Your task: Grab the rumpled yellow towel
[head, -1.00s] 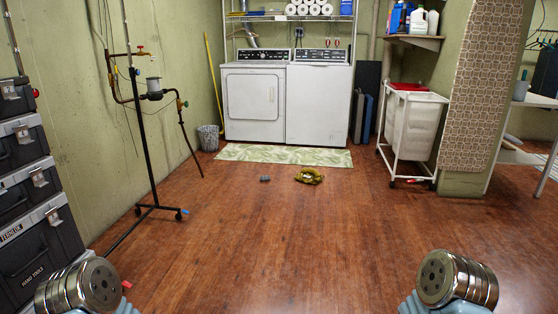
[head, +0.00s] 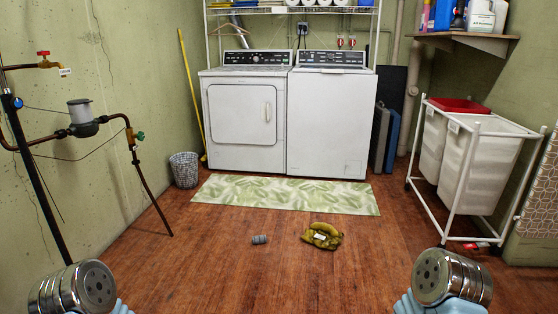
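The rumpled yellow towel (head: 322,236) lies on the wooden floor in the head view, right of centre, just in front of the green leaf-pattern mat. It is olive-yellow and bunched up, with a small pale patch on top that I cannot make out. My two arms show only as rounded metal parts at the bottom left and bottom right, well short of the towel. Neither gripper's fingers are in view. Nothing covers the towel.
A small grey cylinder (head: 259,239) lies left of the towel. The mat (head: 285,194) lies before the dryer (head: 242,120) and washer (head: 328,122). A wheeled laundry cart (head: 473,170) stands right, a pipe stand (head: 40,190) left.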

